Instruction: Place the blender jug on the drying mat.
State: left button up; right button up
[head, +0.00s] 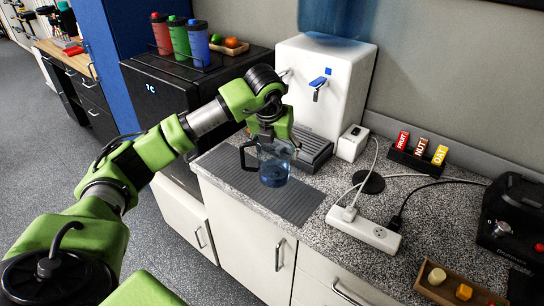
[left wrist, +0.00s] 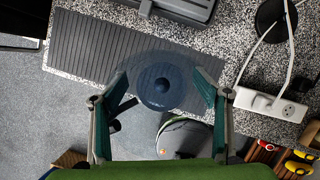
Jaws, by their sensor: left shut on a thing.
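The blender jug (head: 274,174) is clear with a bluish base and a black handle, and hangs roughly upright. My left gripper (head: 274,140) is shut on its upper part. In the left wrist view the jug (left wrist: 160,88) sits between the two fingers of my left gripper (left wrist: 162,92), its round dark blue bottom in the middle. The grey ribbed drying mat (head: 290,207) lies flat on the counter. In the left wrist view the jug overlaps the front edge of the mat (left wrist: 95,45); its height above the counter is hard to tell. My right gripper is not in view.
A white water dispenser (head: 335,85) with a drip tray stands behind the mat. A white power strip (head: 363,229) with cables lies right of it. A bar rack (head: 415,160), a black machine (head: 515,225) and a wooden tray (head: 450,290) are further right. A black fridge with bottles (head: 180,90) stands left.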

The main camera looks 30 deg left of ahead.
pick_arm(q)
jog(key=f, duration=0.1)
jog(key=w+a+f, duration=0.1)
jog(key=a, duration=0.1)
jog(key=shift+w+f+p, duration=0.25)
jog(key=shift+f+p, duration=0.15)
jog(key=f+p, duration=0.2)
jog(key=f, duration=0.1)
jog(key=shift+w+a, duration=0.1)
jog(key=shift+a, duration=0.1)
jog(key=shift+f, duration=0.2)
jog(key=o, duration=1.7)
jog(key=shift+f, duration=0.1)
jog(key=shift+c, duration=0.2)
jog(key=shift+r+b, duration=0.3)
jog(key=shift+r, duration=0.1)
jog(key=b+v, duration=0.3)
jog(key=v, duration=0.8)
jog(key=shift+s, duration=0.35)
